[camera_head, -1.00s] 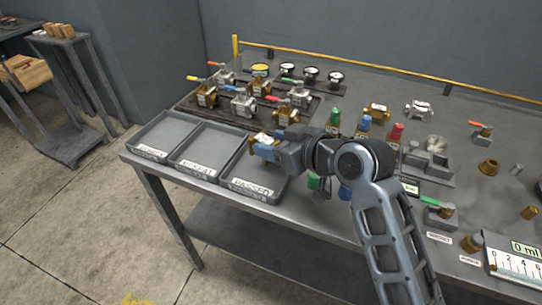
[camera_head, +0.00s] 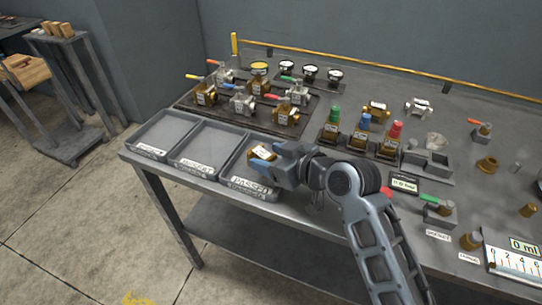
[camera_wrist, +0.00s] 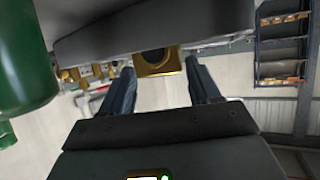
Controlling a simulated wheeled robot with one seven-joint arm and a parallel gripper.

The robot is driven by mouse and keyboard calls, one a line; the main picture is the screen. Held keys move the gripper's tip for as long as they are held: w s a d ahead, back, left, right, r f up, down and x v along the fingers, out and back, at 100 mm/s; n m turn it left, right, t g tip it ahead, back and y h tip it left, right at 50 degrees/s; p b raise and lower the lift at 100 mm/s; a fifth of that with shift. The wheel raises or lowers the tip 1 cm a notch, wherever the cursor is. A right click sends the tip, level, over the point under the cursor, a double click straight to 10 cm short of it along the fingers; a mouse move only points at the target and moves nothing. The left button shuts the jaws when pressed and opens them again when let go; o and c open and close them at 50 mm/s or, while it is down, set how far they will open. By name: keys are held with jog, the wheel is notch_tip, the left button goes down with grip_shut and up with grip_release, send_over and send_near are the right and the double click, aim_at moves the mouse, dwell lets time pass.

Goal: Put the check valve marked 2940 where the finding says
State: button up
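A brass check valve (camera_head: 262,153) with a white label is at the third tray, marked PASSED (camera_head: 250,183). It appears to rest inside, near the back; its number is too small to read. My gripper (camera_head: 279,164) is just right of it, over the tray. In the wrist view, the brass valve (camera_wrist: 158,63) shows beyond and between the fingertips of my gripper (camera_wrist: 161,78), with a narrow gap on each side, so the fingers look open. A middle tray reads RESEAT (camera_head: 197,165). The left tray (camera_head: 155,148) has an unclear label. Both are empty.
Several valves with coloured handles stand on a dark board (camera_head: 225,115) behind the trays. Bottle-topped brass fittings (camera_head: 360,142), a small display (camera_head: 404,183) and a ruler plate (camera_head: 518,268) lie to the right. The bench's front edge runs just below the trays.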

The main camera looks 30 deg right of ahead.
jog(key=shift+o, duration=1.1)
jog(key=shift+r, duration=0.15)
jog(key=v, duration=1.2)
jog(key=shift+b, duration=0.35)
jog(key=shift+m+h, duration=0.8)
jog(key=shift+m, duration=0.1)
jog(key=s+f, duration=0.2)
jog(key=s+a+f, duration=0.1)
jog(key=s+f, duration=0.1)
jog(key=s, duration=0.1)
jog(key=shift+s+f, duration=0.2)
jog(key=shift+s, duration=0.1)
jog(key=s+a+r+t, duration=0.1)
jog(key=s+a, duration=0.1)
jog(key=s, duration=0.9)
jog(key=s+a+r+m+t+h, duration=0.1)
jog(key=s, duration=1.1)
jog(key=shift+s+a+r, duration=0.15)
jog(key=shift+a+r, duration=0.25)
